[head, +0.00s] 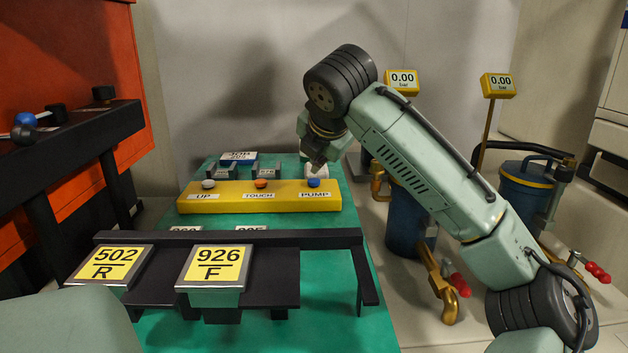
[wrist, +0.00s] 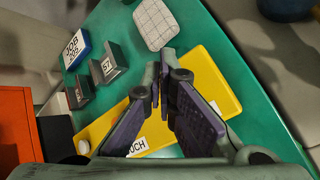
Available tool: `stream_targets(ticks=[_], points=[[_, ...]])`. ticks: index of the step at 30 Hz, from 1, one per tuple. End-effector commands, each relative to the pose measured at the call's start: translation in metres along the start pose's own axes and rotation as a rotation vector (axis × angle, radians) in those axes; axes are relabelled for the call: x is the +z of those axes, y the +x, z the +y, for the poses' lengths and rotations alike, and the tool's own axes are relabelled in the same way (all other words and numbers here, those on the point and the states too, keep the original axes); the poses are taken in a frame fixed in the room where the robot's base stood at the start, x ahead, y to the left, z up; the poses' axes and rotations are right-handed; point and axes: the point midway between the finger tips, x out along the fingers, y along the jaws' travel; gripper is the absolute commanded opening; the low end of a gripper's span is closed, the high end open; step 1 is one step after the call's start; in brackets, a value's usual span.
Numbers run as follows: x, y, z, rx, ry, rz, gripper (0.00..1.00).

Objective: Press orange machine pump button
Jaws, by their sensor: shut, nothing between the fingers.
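The yellow button bar (head: 225,191) lies on the green table and shows in the wrist view too (wrist: 215,90). Its PUMP button (head: 313,182) is blue, at the right end above the PUMP label. The orange TOUCH button (head: 260,183) is in the middle and the pale UP button (head: 208,184) at the left. My gripper (head: 317,164) is shut and empty, pointing down close above the PUMP end. In the wrist view my shut fingers (wrist: 163,78) cross the bar and hide the PUMP button. Contact cannot be told.
The orange machine (head: 75,70) stands at the left. A black rack (head: 230,238) with blocks 502 R (head: 105,262) and 926 F (head: 215,265) is in front of the bar. Small blocks and a pale pad (wrist: 153,24) lie behind it. Blue canisters (head: 403,220) stand right.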

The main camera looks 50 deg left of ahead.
Motion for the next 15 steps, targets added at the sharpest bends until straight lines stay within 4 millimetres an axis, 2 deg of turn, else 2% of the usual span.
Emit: stream_targets(ticks=[15], points=[[-0.0033, 0.0042, -0.0030, 0.000, 0.000, 0.001, 0.00]])
